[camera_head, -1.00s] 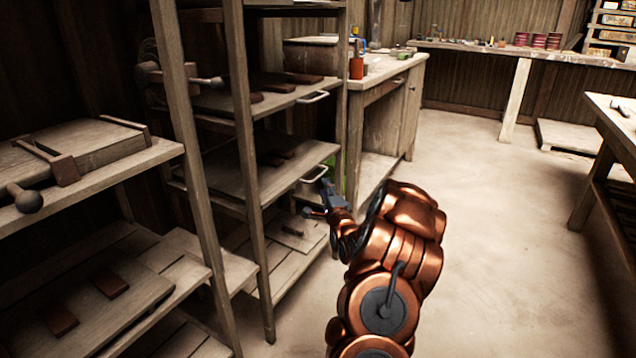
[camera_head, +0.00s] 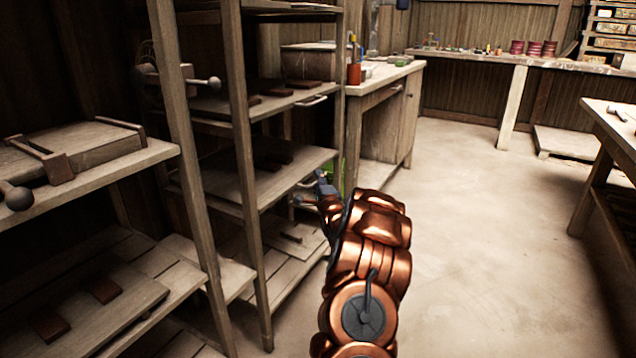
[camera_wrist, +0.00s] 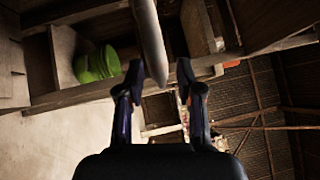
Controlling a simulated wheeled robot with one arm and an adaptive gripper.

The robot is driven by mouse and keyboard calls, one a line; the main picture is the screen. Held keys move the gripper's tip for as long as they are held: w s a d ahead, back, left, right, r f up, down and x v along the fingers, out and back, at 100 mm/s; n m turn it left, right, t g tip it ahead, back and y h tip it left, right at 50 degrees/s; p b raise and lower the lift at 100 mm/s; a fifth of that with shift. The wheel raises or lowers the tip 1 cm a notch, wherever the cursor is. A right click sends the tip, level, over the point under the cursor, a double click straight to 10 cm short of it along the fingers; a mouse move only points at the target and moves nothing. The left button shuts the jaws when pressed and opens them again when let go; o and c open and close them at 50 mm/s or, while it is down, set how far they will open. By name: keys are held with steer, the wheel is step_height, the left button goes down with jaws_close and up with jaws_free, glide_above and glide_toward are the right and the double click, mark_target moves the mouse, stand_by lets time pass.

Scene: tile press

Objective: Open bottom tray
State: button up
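The bottom tray (camera_head: 268,184) is a flat wooden board in the middle rack, below an upper tray with a light handle (camera_head: 312,101). My gripper (camera_head: 310,190) is at the bottom tray's front right edge and mostly covers its handle. In the wrist view my gripper (camera_wrist: 160,72) is open, with one dark finger on each side of a grey bar (camera_wrist: 149,38) that looks like the tray handle. Gaps show between the bar and both fingers. I cannot tell how deep the bar sits between them.
Rack posts (camera_head: 247,160) stand left of my arm. A wooden cabinet (camera_head: 384,125) stands behind the rack, with a green object (camera_wrist: 97,65) near it. A workbench (camera_head: 612,125) is at the right. The floor (camera_head: 480,230) between is clear.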

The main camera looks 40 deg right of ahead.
steer(key=shift+c, duration=0.2)
jaws_close()
stand_by(0.6)
